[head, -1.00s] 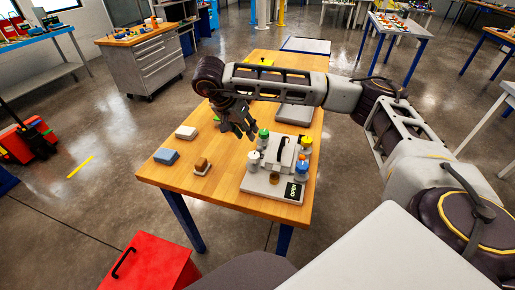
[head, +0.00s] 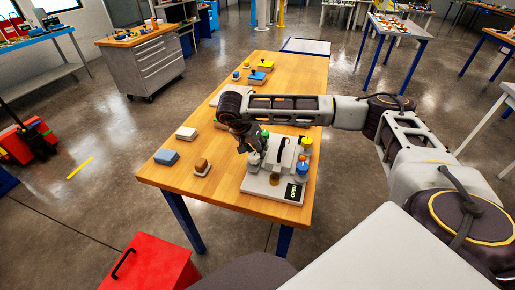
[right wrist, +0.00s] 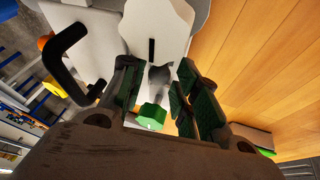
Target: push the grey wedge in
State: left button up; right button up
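The resin bath (head: 270,187) is a light block on a flat base near the table's front right, with a black handle on top. The grey wedge (head: 254,159) is at its front left corner and seems to show between the fingers in the right wrist view (right wrist: 160,78). The green part (head: 265,134) is behind it and also shows in the right wrist view (right wrist: 151,115). My right gripper (head: 246,148) points down beside the grey wedge. Its green-padded fingers stand apart in the right wrist view (right wrist: 160,95). I cannot tell whether they touch the wedge. My left gripper is not in view.
Yellow (head: 306,142) and blue (head: 302,168) parts stand on the bath's right side. The black handle (right wrist: 70,65) rises near the fingers. A blue block (head: 166,157), a white block (head: 186,133) and a brown-topped block (head: 202,167) lie left.

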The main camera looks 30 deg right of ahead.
jog(key=shift+f, duration=0.1)
grip_shut()
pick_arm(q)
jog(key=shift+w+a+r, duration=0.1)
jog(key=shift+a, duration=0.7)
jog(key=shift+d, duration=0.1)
